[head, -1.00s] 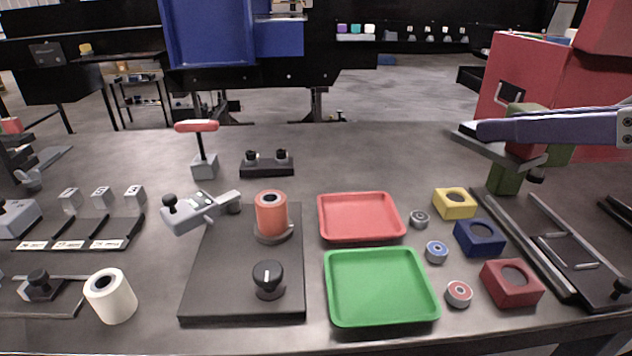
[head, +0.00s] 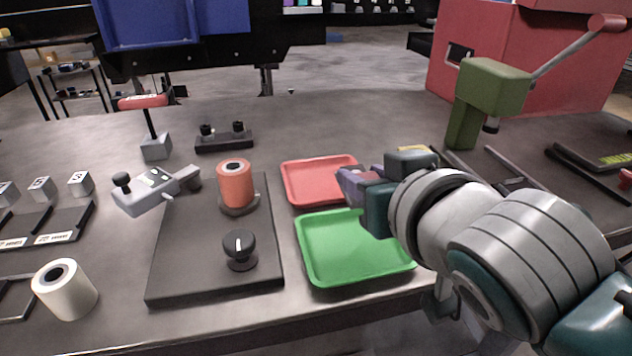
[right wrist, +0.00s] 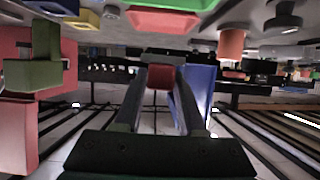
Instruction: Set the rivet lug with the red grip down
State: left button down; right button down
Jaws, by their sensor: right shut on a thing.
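My right gripper (head: 345,186) reaches in from the lower right, its tips above the red tray (head: 300,184) and green tray (head: 325,262). In the right wrist view its two fingers (right wrist: 160,95) are shut on a small dark red block, which I take as the grip of the rivet lug (right wrist: 159,77). A dark bar lies across the finger ends beside it. The held thing is hidden in the head view. A separate red-handled tool (head: 143,102) stands in a grey block at the back left. My left gripper is not in view.
A dark plate (head: 200,275) with an orange roll (head: 234,183) and a black knob (head: 239,245) lies left of the trays. A white roll (head: 65,290) stands front left. A green press (head: 490,90) stands back right. Bare table shows behind the red tray.

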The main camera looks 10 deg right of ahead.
jog(key=b, duration=0.2)
send_over(357, 257)
notch_tip(357, 257, down, 7)
jog(key=shift+r, duration=0.2)
jog(key=shift+f+b, duration=0.7)
jog(key=shift+f, duration=1.15)
jog(key=shift+f, duration=0.2)
jog(key=c, duration=0.5)
grip_release()
jog(key=shift+r, duration=0.1)
